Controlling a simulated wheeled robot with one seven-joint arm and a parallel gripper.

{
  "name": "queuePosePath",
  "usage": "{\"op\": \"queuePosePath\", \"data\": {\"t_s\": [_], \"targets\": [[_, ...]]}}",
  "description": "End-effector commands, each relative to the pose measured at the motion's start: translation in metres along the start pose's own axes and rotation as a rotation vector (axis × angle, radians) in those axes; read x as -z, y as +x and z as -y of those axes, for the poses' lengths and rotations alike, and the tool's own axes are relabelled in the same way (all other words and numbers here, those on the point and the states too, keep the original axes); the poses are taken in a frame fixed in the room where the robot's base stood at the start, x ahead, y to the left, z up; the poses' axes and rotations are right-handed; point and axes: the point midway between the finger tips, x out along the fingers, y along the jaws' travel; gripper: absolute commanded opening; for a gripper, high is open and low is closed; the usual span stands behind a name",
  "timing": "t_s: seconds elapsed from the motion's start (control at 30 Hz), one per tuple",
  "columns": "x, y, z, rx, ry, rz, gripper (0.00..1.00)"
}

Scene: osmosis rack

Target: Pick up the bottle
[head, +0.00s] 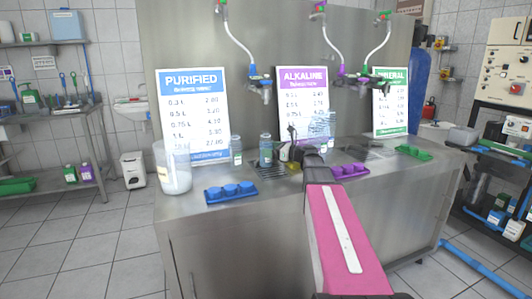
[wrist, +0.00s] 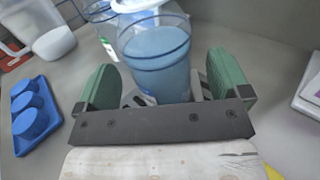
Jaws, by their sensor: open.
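A translucent blue bottle (wrist: 155,58) stands upright between the two green finger pads of my gripper (wrist: 166,80) in the wrist view. The pads are apart, with a gap visible on each side of the bottle. In the head view a blue bottle (head: 266,149) stands on the steel counter just left of my gripper (head: 288,153), and it appears to be the same one. A second bottle (head: 237,151) stands to its left. The lower part of the bottle is hidden behind the gripper in the wrist view.
A blue tray with caps (head: 230,192) and a clear jug (head: 173,167) are on the counter to the left. A purple tray (head: 346,171) lies to the right. Price signs (head: 192,112) stand behind. Taps hang from hoses above.

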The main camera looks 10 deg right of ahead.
Motion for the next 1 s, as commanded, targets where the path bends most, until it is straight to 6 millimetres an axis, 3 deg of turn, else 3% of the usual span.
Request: {"op": "queuePosePath", "data": {"t_s": [0.13, 0.37, 0.4, 0.6, 0.67, 1.0], "targets": [[0.0, 0.02, 0.001, 0.0, 0.0, 0.0, 0.95], [0.0, 0.022, 0.0, 0.001, 0.0, 0.0, 0.95], [0.0, 0.022, 0.0, 0.0, 0.0, 0.0, 0.92], [0.0, 0.022, 0.0, 0.0, 0.0, 0.0, 0.31], [-0.001, 0.022, 0.0, 0.0, 0.0, 0.001, 0.26], [-0.004, 0.022, 0.0, 0.0, -0.001, 0.001, 0.27]]}}
